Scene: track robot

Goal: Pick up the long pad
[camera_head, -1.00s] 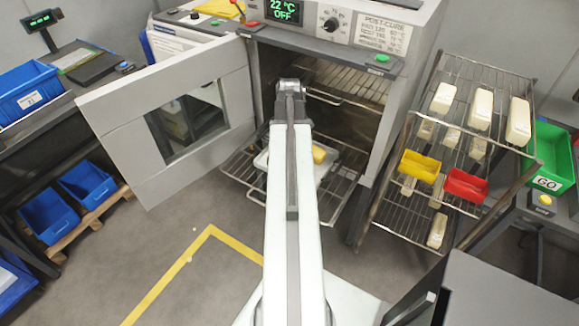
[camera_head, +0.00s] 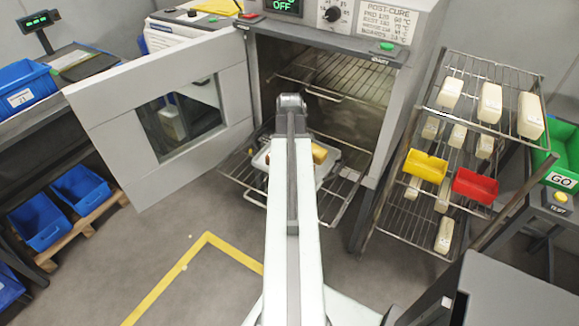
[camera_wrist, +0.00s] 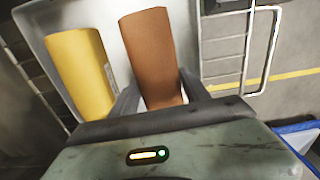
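In the wrist view a brown-orange pad (camera_wrist: 152,58) and a yellow pad (camera_wrist: 80,70) lie side by side on a pale tray (camera_wrist: 112,52). The brown pad reaches a little farther up the picture; I cannot tell for sure which is the long pad. My gripper (camera_wrist: 160,92) has one finger between the two pads and the other along the brown pad's right side. The fingers are apart, with a small gap at the left; firm contact is not clear. In the head view my arm hides the gripper and most of the tray (camera_head: 328,168), which is on the oven's pulled-out lower rack.
The oven door (camera_head: 165,125) stands open at left. A wire rack (camera_head: 400,262) at right holds several pale blocks, a yellow bin (camera_head: 425,166) and a red bin (camera_head: 475,187). Blue bins (camera_head: 80,188) sit on a pallet at left. The floor in front is clear.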

